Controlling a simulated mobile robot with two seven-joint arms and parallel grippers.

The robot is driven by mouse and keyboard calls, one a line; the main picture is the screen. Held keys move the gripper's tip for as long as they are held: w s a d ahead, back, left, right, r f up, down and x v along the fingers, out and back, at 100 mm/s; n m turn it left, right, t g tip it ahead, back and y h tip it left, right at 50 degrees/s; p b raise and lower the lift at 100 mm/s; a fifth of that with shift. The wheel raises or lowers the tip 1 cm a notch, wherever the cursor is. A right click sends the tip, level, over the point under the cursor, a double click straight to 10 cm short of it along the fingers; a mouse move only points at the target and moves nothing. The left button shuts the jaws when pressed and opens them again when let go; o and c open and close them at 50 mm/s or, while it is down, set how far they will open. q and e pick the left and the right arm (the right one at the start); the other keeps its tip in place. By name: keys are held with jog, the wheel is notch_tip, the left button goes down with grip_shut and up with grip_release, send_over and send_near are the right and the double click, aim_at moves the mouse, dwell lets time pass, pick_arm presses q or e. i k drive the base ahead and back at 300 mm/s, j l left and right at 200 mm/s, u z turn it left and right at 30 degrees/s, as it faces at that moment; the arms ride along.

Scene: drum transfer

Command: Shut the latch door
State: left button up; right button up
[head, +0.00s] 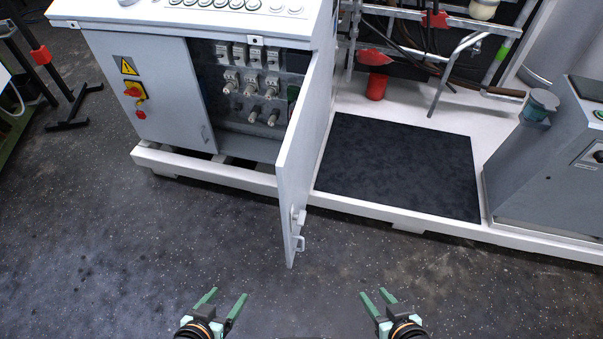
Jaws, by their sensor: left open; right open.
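The latch door (302,145) is a light grey panel, hinged at the right of the control cabinet (160,95). It stands wide open and points out toward me. A latch with a handle (299,228) sits near its lower free edge. The open cabinet shows several switches and connectors (250,85) inside. My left gripper (226,297) is open and empty, in front of the door and to its lower left. My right gripper (374,296) is open and empty, to the door's lower right. Both are apart from the door.
A white base frame (230,176) runs along under the cabinet. A black mat (400,165) lies to the right of the door. A grey machine housing (550,150) stands at the far right. The dark speckled floor (130,240) in front is clear.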

aim_at(295, 165)
jog(key=i+l+u, duration=0.35)
jog(key=l, duration=0.3)
jog(key=i+l+u, duration=0.15)
jog(key=l, duration=0.2)
